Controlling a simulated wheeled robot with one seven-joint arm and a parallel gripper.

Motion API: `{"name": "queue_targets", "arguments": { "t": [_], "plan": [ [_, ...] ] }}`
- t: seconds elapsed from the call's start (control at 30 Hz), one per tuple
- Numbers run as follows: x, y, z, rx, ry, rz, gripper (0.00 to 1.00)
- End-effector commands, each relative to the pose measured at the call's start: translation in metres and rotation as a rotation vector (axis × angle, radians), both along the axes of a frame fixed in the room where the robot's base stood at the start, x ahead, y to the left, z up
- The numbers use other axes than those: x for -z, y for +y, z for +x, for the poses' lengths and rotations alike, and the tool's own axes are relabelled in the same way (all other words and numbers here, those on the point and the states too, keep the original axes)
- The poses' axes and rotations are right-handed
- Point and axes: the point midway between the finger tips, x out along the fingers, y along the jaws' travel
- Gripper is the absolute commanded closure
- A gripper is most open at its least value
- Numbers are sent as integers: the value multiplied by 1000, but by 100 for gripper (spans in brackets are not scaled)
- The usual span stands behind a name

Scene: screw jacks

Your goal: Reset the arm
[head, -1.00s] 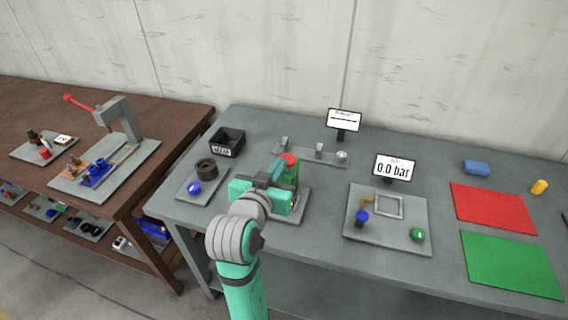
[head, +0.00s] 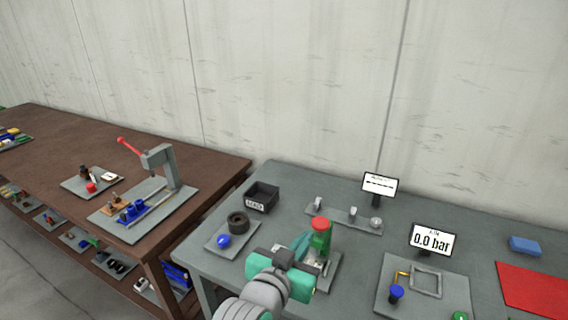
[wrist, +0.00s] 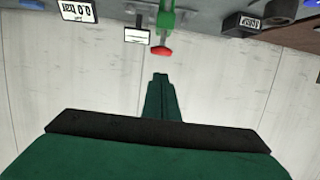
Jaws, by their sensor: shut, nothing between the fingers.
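My gripper (head: 302,245) is shut and empty, seen from behind over the grey bench in the head view. In the wrist view its green fingers (wrist: 160,97) lie together, with nothing between them. A green screw jack (head: 320,240) with a red top stands on a grey plate just beyond and to the right of my gripper in the head view. My gripper hides part of its plate. The jack also shows upside down in the wrist view (wrist: 167,22), apart from the fingertips; I cannot tell the exact gap.
A brown bench (head: 60,150) with a press stands left.

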Motion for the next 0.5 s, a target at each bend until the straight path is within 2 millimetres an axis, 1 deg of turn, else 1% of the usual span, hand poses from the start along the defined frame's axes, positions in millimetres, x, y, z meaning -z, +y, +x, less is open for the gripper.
{"name": "queue_targets", "arguments": {
  "t": [0.07,0.17,0.37,0.5],
  "plan": [
    [7,0,0,-7,7,-9,100],
    [23,2,-1,-31,17,-37,100],
    [76,12,-10,-121,42,-113,100],
    [113,20,-22,-190,53,-151,100]
  ]
}}
